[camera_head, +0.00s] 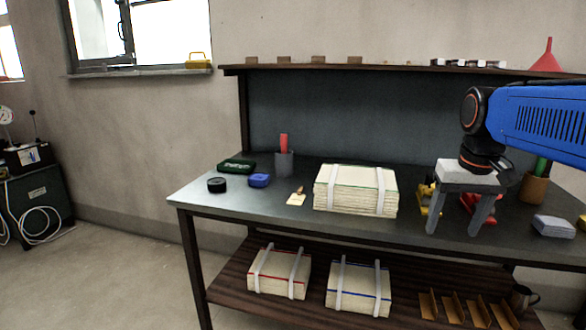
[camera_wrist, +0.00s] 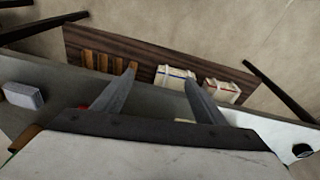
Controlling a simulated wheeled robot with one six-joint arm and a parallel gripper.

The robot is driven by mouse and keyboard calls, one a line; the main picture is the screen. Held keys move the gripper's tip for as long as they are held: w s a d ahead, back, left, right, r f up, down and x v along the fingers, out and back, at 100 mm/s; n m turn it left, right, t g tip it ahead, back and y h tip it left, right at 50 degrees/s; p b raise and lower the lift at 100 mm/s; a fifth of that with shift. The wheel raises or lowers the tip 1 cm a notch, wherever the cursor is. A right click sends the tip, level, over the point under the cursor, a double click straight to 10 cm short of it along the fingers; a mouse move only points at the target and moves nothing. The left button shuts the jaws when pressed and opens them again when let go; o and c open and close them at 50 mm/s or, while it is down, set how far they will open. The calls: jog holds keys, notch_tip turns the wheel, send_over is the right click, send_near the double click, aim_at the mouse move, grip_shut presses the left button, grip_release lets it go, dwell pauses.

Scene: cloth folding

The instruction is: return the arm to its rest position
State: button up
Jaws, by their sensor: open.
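My gripper (camera_head: 457,226) hangs from the blue arm at the right of the head view. Its two grey fingers point down and stand apart, with nothing between them. It is in front of the workbench top (camera_head: 410,235), to the right of a strapped bundle of folded cloth (camera_head: 350,190). In the wrist view the open fingers (camera_wrist: 163,92) reach up the picture toward the bench edge and the lower shelf (camera_wrist: 140,55). Whether the fingertips are over the bench or in front of it is hard to tell.
Yellow (camera_head: 427,200) and red (camera_head: 467,208) items stand behind the fingers. A grey block (camera_head: 553,226) and a brown cup (camera_head: 533,188) are to the right. Two strapped bundles (camera_head: 279,272) (camera_head: 358,288) lie on the lower shelf.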

jog(key=s+a+f+n+t, duration=0.1)
jog(key=s+a+f, duration=0.2)
jog(key=s+f, duration=0.4)
jog(key=s+a+f+t, duration=0.1)
jog(key=s+a+f, duration=0.2)
jog(key=s+f, duration=0.5)
jog(key=shift+s+n+t, duration=0.3)
jog(key=shift+s+n, duration=0.1)
jog(key=shift+s, duration=0.45)
jog(key=shift+a, duration=0.1)
